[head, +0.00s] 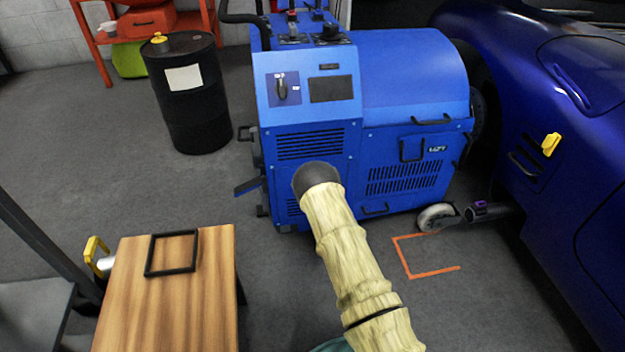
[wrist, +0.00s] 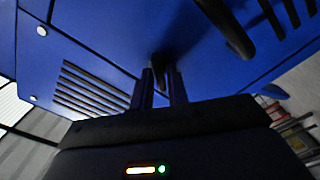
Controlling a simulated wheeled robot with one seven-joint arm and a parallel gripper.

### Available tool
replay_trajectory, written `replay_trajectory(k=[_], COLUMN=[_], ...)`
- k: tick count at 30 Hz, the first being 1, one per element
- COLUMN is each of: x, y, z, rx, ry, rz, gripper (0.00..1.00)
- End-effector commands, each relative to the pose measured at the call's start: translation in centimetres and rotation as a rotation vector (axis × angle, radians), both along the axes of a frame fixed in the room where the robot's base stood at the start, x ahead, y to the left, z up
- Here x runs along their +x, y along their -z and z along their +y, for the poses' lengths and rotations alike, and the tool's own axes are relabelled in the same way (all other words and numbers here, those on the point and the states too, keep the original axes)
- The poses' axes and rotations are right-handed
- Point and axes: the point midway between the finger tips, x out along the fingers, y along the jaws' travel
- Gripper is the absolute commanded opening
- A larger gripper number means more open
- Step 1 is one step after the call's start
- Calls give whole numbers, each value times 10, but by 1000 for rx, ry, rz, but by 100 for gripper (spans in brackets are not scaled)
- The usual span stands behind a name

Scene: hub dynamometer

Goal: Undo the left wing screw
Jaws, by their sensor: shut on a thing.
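My gripper (wrist: 163,78) shows in the wrist view with its two dark fingers close together against the blue panel of the dynamometer (wrist: 110,45). They are shut on a small dark piece at the panel, which appears to be the left wing screw (wrist: 160,60). The fingers and shadow hide most of its shape, so its wings and its turn cannot be made out. In the head view, my sleeved arm reaches to the front of the blue dynamometer cabinet (head: 415,75). Its dark wrist end hides the fingers and the screw there.
A black handle (wrist: 228,28) and vent slots (wrist: 90,88) lie near the gripper. A blue car (head: 560,120) stands close on the right. A wooden table (head: 170,300) with a black frame (head: 172,253) is at the lower left. A black drum (head: 188,95) stands behind. Floor between is clear.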

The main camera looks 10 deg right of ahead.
Motion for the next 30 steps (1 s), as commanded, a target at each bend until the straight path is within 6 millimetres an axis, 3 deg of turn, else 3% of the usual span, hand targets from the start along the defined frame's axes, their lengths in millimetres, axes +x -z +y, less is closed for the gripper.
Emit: replay_trajectory(k=[18,30], x=[-1,0], y=[3,3], z=[1,0], rx=[-543,-678], ry=[-1,2], rz=[3,3], gripper=[0,0])
